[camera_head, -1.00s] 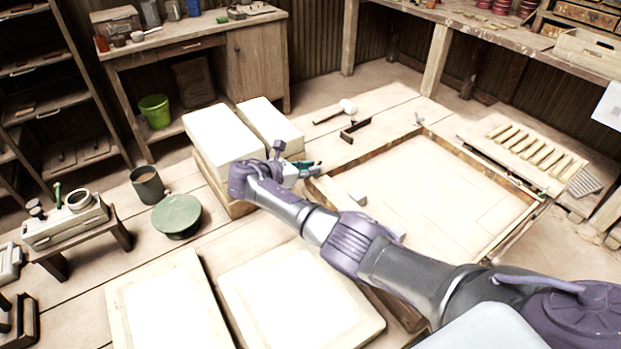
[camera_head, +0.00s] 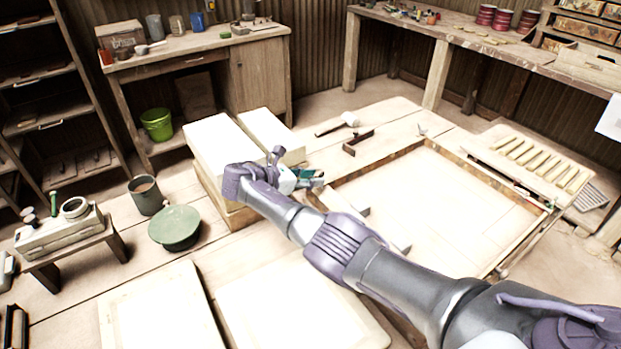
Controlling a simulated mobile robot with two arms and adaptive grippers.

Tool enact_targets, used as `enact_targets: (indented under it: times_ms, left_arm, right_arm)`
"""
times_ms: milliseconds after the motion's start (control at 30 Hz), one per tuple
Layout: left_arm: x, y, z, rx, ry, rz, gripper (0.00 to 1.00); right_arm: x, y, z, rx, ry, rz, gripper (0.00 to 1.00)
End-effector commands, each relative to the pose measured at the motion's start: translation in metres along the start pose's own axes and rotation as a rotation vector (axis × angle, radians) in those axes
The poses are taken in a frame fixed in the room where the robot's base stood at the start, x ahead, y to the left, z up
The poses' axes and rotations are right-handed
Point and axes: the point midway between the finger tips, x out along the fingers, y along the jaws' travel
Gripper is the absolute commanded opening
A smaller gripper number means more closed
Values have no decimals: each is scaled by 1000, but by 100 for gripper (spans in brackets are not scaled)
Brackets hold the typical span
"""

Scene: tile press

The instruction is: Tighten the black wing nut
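My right arm reaches in from the lower right. I cannot make out a black wing nut for certain. A small grey wing-shaped piece (camera_head: 422,131) stands at the frame's far corner, well away from the gripper. A dark angled bracket (camera_head: 357,142) lies behind the frame. The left gripper is not in view.
White blocks (camera_head: 222,146) are stacked left of the gripper. A green round-topped stand (camera_head: 174,225) and a dark pot (camera_head: 145,195) are at left. Pale slabs (camera_head: 160,312) lie in front. A slatted board (camera_head: 533,158) is at right.

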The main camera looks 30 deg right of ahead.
Motion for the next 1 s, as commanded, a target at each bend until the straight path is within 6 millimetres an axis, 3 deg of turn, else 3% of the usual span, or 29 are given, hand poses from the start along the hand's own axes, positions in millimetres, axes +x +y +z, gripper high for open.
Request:
enact_targets:
  times_ms: [300,433,800,1000]
  left_arm:
    - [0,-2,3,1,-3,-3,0]
    - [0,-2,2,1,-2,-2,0]
    - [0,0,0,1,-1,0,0]
    - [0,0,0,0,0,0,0]
  right_arm:
    - [-1,0,0,-1,1,1,44]
    - [-12,1,-1,0,2,4,44]
    - [-86,1,-1,-1,2,4,44]
    - [-113,0,0,-1,1,2,44]
